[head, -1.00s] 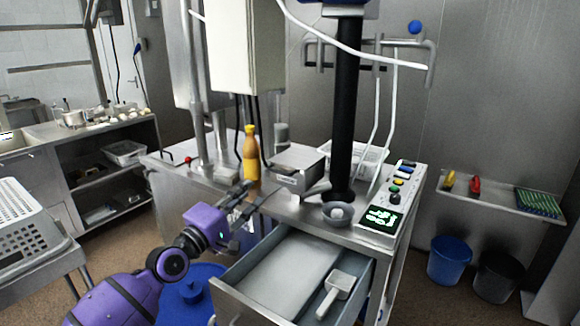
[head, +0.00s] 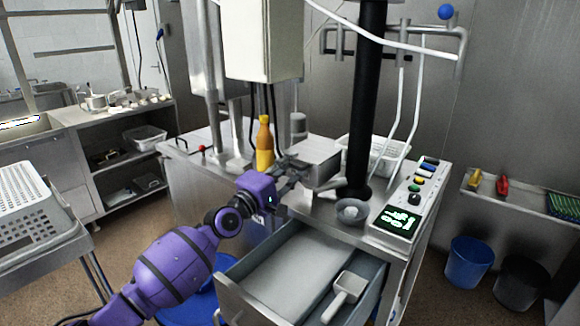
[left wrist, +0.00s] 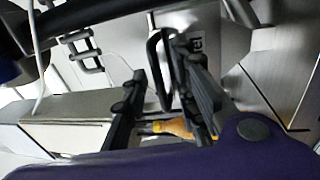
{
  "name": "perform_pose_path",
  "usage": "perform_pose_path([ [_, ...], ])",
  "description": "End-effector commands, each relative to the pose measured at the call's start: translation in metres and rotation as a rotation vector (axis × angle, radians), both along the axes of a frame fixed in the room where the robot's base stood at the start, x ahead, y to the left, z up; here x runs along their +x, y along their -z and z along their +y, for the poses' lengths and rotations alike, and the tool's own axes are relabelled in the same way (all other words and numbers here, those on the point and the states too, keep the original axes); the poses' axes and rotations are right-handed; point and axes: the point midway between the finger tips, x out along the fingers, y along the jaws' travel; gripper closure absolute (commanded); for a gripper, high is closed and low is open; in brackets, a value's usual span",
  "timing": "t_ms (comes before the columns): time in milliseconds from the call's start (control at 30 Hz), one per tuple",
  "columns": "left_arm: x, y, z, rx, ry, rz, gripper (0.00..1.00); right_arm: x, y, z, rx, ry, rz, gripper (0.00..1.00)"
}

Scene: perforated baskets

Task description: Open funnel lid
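The funnel is a grey metal box (head: 314,160) with a flat lid on the counter. My left gripper (head: 291,177) is at the box's front left side. In the left wrist view the left gripper (left wrist: 162,75) is open, and the handle shows between its fingertips; whether they touch it I cannot tell. The lid looks shut. My right gripper is not in view.
An orange bottle (head: 264,145) stands just behind my left gripper. A black column (head: 362,110) and small round bowl (head: 351,211) are right of the box, then a control panel (head: 398,220). An open drawer (head: 240,300) with a white scoop (head: 344,294) juts out below.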

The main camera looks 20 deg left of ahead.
Motion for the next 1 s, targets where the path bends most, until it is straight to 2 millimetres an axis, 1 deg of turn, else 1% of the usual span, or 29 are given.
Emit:
perform_pose_path([
  [100, 0.0015, -0.0002, -0.0005, 0.000, 0.000, 0.000, 0.74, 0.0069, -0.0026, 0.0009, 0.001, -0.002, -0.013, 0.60],
  [233, 0.0013, -0.0004, -0.0005, 0.000, 0.000, 0.000, 0.74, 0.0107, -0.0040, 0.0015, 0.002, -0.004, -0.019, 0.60],
  [267, 0.0013, -0.0004, -0.0004, 0.000, 0.000, 0.000, 0.76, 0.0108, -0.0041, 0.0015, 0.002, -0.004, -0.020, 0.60],
  [433, 0.0012, -0.0004, -0.0003, 0.000, 0.000, 0.000, 0.99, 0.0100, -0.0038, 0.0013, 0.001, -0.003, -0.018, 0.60],
  [467, 0.0011, -0.0005, -0.0002, 0.000, 0.000, 0.000, 1.00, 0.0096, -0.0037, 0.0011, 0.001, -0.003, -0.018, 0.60],
  [833, 0.0012, -0.0028, 0.0003, 0.002, -0.003, -0.005, 1.00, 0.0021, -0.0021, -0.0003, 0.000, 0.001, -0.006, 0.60],
  [1000, 0.0015, -0.0091, 0.0006, 0.002, -0.003, -0.008, 1.00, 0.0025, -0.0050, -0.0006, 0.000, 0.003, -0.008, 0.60],
])
